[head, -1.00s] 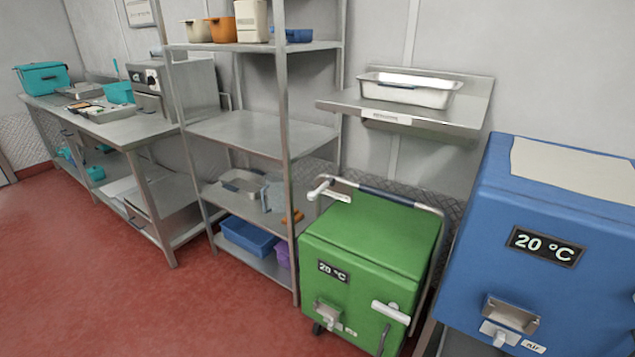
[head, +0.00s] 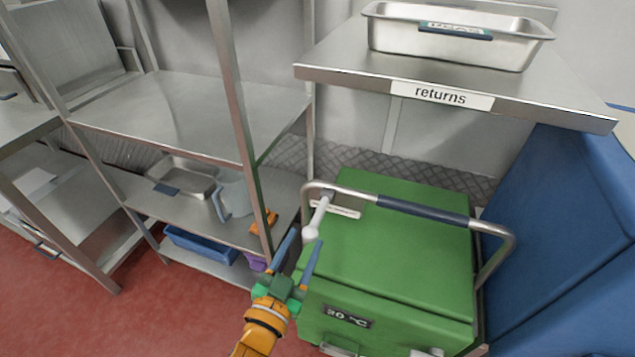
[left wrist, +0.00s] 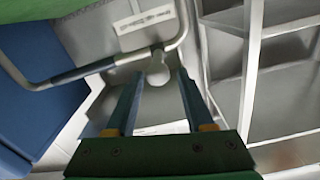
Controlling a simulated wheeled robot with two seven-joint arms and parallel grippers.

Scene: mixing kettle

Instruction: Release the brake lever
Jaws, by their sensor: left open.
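The brake lever (head: 319,217) is a pale grey lever with a rounded end. It hangs from the left end of the push handle (head: 410,209) of the green cart (head: 395,255). My left gripper (head: 305,240) is open just at the lever's rounded end, with one blue finger on each side of it in the picture. In the left wrist view the brake lever's round end (left wrist: 157,73) shows between the fingertips of my left gripper (left wrist: 160,78). I cannot tell whether the fingers touch it. My right gripper is not in view.
A metal shelf rack (head: 190,115) with a grey jug (head: 236,193) and a blue bin (head: 200,246) stands close on the left. A blue cabinet (head: 570,220) stands on the right. A "returns" shelf (head: 560,100) with a steel pan (head: 460,45) overhangs the back.

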